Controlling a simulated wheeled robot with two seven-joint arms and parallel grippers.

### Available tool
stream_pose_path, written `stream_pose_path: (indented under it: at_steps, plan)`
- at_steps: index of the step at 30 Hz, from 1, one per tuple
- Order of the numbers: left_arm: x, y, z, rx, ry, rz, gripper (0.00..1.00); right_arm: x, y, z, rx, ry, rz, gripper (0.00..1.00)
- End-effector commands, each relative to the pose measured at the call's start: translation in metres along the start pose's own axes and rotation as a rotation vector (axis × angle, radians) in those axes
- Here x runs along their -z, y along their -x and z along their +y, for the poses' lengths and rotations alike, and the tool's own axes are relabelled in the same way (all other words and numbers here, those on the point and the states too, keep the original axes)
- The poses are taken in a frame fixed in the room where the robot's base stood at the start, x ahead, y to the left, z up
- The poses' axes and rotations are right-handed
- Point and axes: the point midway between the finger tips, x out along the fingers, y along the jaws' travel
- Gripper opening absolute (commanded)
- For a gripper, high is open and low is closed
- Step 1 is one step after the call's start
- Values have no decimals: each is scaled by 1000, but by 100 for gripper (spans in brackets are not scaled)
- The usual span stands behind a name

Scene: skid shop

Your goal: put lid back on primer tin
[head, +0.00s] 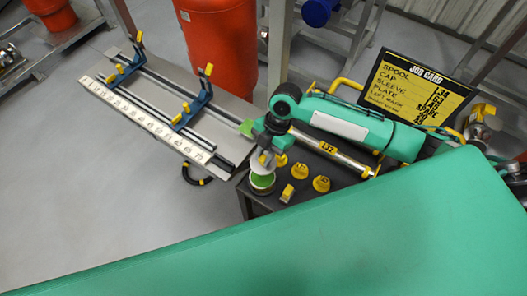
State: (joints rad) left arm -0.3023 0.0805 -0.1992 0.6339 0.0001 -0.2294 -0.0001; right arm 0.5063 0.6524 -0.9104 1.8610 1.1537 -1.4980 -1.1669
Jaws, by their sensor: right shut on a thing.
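The primer tin (262,190) is small and round, with green showing at its top. It stands at the near left corner of a dark bench top. My right gripper (264,158) comes in from the right and points down just above the tin. It is shut on a pale, thin piece that looks like the lid (261,168). The lid is over the tin's mouth, and some green shows below it. I cannot tell whether lid and tin touch. My left gripper is not in view.
Yellow caps (321,184) stand right of the tin, near a metal tube marked 132 (328,147). A job card board (415,88) stands behind. A measuring rail with blue clamps (192,107) lies left, beside a red cylinder (222,45). My green bodywork blocks the foreground.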

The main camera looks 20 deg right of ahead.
Motion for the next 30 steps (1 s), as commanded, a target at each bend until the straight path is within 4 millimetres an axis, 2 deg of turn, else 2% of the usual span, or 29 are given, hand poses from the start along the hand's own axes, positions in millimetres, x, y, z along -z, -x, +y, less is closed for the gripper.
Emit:
stream_pose_path:
  at_steps: [1, 3, 11, 17, 27, 30]
  plan:
    - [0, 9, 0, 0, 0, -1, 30, 5, 2, -1, 18, 40, 1, 0]
    - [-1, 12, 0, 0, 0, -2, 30, 8, 0, -3, 39, 90, 1, 0]
    - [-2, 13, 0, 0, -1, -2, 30, 9, -8, -6, 68, 163, -1, 0]
    - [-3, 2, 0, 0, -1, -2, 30, 5, -18, -6, 67, 162, -1, 0]
    - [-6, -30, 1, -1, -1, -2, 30, -8, -49, -6, 66, 161, -2, 0]
    - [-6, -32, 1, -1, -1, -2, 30, -11, -55, -6, 66, 160, -2, 0]
